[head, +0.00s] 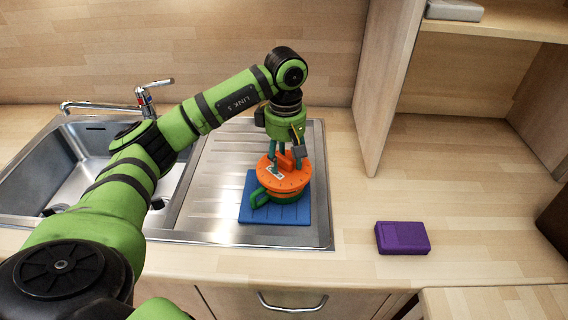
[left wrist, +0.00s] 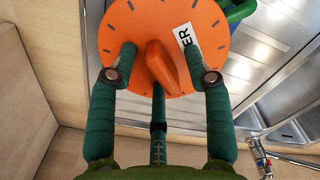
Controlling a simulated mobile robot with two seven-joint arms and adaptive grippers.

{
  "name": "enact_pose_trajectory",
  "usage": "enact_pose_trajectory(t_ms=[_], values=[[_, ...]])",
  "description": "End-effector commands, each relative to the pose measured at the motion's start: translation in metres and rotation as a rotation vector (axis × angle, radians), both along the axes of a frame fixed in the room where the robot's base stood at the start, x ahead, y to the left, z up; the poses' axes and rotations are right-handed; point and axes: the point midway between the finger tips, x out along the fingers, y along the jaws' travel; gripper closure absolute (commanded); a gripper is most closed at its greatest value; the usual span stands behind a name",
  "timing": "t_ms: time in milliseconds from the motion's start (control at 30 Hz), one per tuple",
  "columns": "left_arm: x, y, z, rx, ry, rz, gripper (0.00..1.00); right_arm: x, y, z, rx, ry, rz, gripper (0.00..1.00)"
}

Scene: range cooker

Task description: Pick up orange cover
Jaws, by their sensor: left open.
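The orange cover (head: 269,179) is a round disc with tick marks, a raised ridge handle and a white label. It sits on top of a green pot (head: 262,196) on the drainboard. My left gripper (head: 287,156) points down from above, right over the cover. I cannot tell whether the fingers touch the cover. My right gripper is not in view.
The pot stands on a blue mat (head: 293,214) on the steel drainboard (head: 213,192). The sink basin (head: 65,160) and tap (head: 146,98) are to the left. A purple box (head: 403,238) lies on the counter, right.

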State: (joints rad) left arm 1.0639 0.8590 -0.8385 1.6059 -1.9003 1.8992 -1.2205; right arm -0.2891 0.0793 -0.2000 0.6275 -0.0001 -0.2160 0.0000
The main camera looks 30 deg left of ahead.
Motion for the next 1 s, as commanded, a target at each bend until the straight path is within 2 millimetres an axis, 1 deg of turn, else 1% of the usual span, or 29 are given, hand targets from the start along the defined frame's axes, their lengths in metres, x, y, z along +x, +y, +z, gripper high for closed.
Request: enact_pose_trajectory(t_ms=[100,133,167,200,233,267,367,633,767,867,967,1000], values=[[0.0,0.0,0.0,0.0,-0.001,0.0,0.5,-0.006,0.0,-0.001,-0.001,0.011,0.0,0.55],[0.0,0.0,0.0,0.0,-0.001,0.0,0.58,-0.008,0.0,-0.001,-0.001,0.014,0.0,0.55],[0.0,0.0,0.0,0.0,-0.001,0.0,0.7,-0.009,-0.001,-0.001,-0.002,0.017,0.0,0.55],[0.0,0.0,0.0,0.0,-0.001,0.0,0.86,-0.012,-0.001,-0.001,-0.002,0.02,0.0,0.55],[0.0,0.0,0.0,0.0,-0.001,0.0,0.98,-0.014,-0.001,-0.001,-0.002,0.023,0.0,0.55],[0.0,0.0,0.0,0.0,-0.001,0.0,1.0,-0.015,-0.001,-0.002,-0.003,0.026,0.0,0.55],[0.0,0.0,0.0,0.0,0.0,0.0,1.0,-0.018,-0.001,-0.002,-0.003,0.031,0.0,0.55],[0.0,0.0,0.001,0.0,-0.001,0.0,1.0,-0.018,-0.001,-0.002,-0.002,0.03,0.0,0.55],[0.001,0.0,0.005,-0.001,-0.004,0.001,1.0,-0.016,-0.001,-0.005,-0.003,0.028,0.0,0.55],[0.001,0.0,0.014,0.0,-0.005,0.0,1.0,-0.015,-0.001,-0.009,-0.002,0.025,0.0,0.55],[0.002,0.0,0.028,-0.001,-0.007,-0.001,1.0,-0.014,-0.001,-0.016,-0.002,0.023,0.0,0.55],[0.002,0.0,0.036,-0.001,-0.008,-0.001,1.0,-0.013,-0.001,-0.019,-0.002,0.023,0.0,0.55]])
